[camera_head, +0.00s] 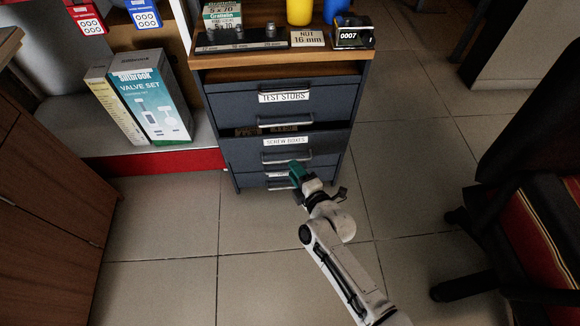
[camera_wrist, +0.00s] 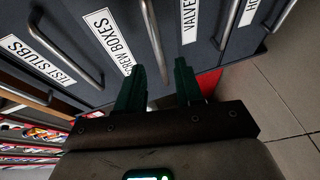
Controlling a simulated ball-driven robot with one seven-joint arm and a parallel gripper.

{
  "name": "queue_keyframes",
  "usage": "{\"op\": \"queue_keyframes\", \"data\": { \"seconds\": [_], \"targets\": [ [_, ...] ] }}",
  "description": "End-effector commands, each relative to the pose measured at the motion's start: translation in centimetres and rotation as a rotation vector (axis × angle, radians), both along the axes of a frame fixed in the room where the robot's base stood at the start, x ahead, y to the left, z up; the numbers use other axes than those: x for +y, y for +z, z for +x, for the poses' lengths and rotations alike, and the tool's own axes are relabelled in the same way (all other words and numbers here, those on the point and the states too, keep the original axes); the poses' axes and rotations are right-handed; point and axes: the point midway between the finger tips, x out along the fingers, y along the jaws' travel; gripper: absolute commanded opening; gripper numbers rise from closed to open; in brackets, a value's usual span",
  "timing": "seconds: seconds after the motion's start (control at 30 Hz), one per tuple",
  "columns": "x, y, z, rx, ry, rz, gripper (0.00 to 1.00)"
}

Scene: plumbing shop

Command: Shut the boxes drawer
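The screw boxes drawer (camera_head: 330,140) is in a dark blue-grey cabinet and stands partly out. A dark gap with brown contents shows above its front. Its white label reads SCREW BOXES, and its bar handle (camera_head: 287,160) is below the label. My gripper (camera_head: 297,170) is low in front of the cabinet, by this handle. In the wrist view, the green fingers of my gripper (camera_wrist: 160,80) are apart. The screw boxes handle (camera_wrist: 154,35) runs into the space between them. I cannot tell if the fingers touch it or the drawer front.
The TEST STUBS drawer (camera_head: 225,103) is above, and a VALVE drawer (camera_wrist: 205,50) is beyond it in the wrist view. A valve set box (camera_head: 150,95) stands at left. A dark chair (camera_head: 540,220) is at right. The tiled floor (camera_head: 170,260) in front is clear.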

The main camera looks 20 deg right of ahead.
Motion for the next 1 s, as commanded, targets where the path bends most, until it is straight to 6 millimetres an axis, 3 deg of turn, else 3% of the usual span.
{"op": "queue_keyframes", "data": {
  "seconds": [0.23,0.67,1.0],
  "targets": [
    [0.3,-0.8,3.3,-0.001,0.0,0.0,0.36],
    [0.3,-0.8,4.1,0.001,0.0,-0.001,0.36],
    [0.3,-0.8,4.1,0.001,0.0,-0.001,0.04]
  ]
}}
